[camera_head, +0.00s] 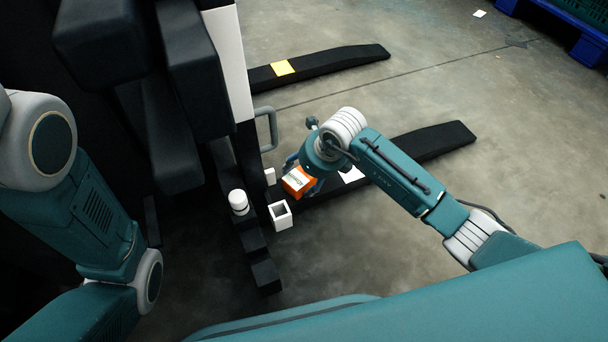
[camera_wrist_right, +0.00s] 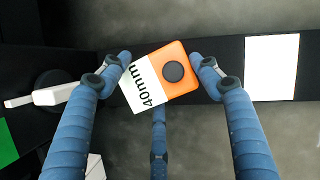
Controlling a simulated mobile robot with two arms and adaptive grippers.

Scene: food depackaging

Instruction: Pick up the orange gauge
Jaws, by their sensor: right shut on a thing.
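The orange gauge (camera_head: 300,180) is a small orange block with a white label, at the end of my right arm in the head view. In the right wrist view the gauge (camera_wrist_right: 178,68) sits tilted between two blue fingers, its label reading "40mm" and a round black spot on its orange part. My right gripper (camera_wrist_right: 160,62) is shut on the gauge, one finger on each side. In the head view the right gripper (camera_head: 310,182) is partly hidden behind the gauge and wrist. My left arm shows at the left, but its gripper is out of view.
A white open box (camera_head: 281,222), a white cylinder (camera_head: 238,201) and a small white block (camera_head: 270,176) are near the gauge on dark structure. Two black forks extend right, one with a yellow patch (camera_head: 283,68). A grey handle (camera_head: 271,128) stands behind. Concrete floor beyond is mostly clear.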

